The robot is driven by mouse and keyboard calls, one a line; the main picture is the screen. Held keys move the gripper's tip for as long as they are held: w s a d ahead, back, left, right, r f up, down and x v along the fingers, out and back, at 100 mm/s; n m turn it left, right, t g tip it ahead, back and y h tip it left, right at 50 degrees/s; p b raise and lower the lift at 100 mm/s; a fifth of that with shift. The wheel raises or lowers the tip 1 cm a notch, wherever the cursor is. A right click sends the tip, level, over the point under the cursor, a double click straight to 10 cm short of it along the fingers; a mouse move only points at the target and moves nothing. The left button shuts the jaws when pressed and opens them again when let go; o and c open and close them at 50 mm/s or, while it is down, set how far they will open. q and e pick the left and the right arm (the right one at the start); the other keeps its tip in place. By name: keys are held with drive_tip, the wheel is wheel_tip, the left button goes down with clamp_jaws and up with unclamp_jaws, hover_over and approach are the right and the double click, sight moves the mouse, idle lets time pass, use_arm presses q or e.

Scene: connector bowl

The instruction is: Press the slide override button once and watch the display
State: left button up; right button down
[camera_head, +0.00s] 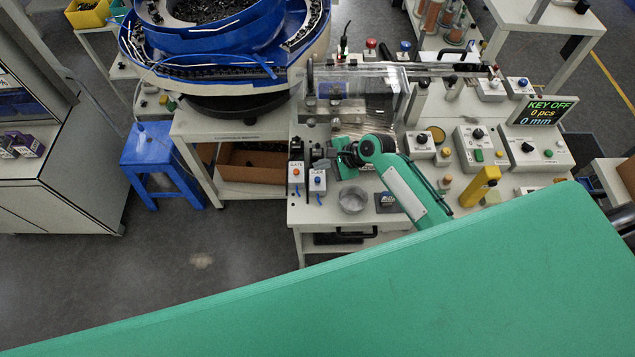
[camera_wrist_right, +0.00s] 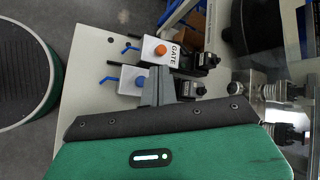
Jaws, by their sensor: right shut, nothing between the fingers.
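The slide box (camera_head: 317,184), pale with a blue button, stands at the front left corner of the machine table, right of the gate box (camera_head: 296,176) with its orange button. My right gripper (camera_head: 322,163) is shut and empty, just behind the top of the slide box. The display (camera_head: 543,110) at the right reads KEY OFF, 0 pcs, 0 mm. My left gripper is not in view.
A metal bowl (camera_head: 352,199) stands right of the slide box. A yellow block (camera_head: 481,186) and control boxes with knobs (camera_head: 480,144) stand further right. The blue bowl feeder (camera_head: 225,45) is behind at the left. A blue stool (camera_head: 158,158) stands on the floor.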

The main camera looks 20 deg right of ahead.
sight(318, 180)
wheel_tip(318, 180, down, 2)
drive_tip(key=shift+f+b, duration=0.15)
drive_tip(key=shift+b, duration=0.55)
drive_tip(key=shift+f+b, duration=0.3)
drive_tip(key=shift+f, duration=0.5)
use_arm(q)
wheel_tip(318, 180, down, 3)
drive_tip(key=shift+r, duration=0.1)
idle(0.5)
use_arm(e)
drive_tip(key=shift+f, duration=0.4)
